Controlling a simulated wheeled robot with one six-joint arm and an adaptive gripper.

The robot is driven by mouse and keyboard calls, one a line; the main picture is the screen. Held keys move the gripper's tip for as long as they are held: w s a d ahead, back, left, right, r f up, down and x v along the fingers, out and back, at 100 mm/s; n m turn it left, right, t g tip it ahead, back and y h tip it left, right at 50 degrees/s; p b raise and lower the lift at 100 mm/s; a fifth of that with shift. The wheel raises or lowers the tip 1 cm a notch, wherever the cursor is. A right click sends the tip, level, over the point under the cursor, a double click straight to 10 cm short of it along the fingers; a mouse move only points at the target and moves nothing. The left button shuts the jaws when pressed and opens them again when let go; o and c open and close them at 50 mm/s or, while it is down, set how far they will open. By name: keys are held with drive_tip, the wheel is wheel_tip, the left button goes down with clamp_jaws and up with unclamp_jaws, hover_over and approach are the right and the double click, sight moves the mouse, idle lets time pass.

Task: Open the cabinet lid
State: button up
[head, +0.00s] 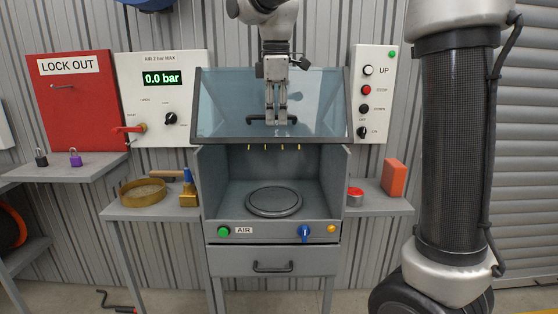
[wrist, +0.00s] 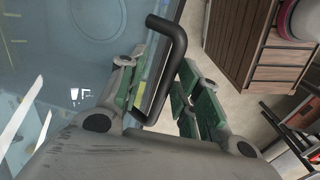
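The cabinet (head: 197,180) is a grey box with a glazed lid (head: 225,105) sloping above its front opening. A black bar handle (head: 291,120) sits along the lid's lower edge. My gripper (head: 276,120) hangs in front of the lid with its fingers pointing down at the handle. In the wrist view, the handle (wrist: 173,72) passes between the two green-padded fingers of my gripper (wrist: 164,85). The fingers are apart, and a gap shows beside the bar. The glass lid (wrist: 70,50) fills the left of the wrist view.
A round turntable (head: 274,201) lies inside the cabinet. A left shelf (head: 150,212) bears a brass sieve (head: 143,192) and a brush (head: 188,188). The right shelf (head: 375,205) bears an orange block (head: 394,177) and a red-topped tin (head: 355,196). A drawer (head: 235,262) is below.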

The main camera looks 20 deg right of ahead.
wheel_tip(320, 180, down, 11)
drive_tip(key=s, duration=0.1)
drive_tip(key=shift+s+a+f, duration=0.15)
drive_tip(key=shift+s+a, duration=0.1)
drive_tip(key=shift+s, duration=0.05)
drive_tip(key=shift+w+d+r, duration=0.1)
drive_tip(key=shift+w+r, duration=0.1)
drive_tip(key=shift+r, duration=1.3)
drive_tip(key=shift+w+d+r, duration=0.1)
drive_tip(key=shift+w+r, duration=0.15)
drive_tip(key=shift+r, duration=1.2)
drive_tip(key=shift+w+d+r, duration=0.1)
drive_tip(key=shift+w+r, duration=0.1)
drive_tip(key=shift+r, duration=1.3)
drive_tip(key=shift+a, duration=0.1)
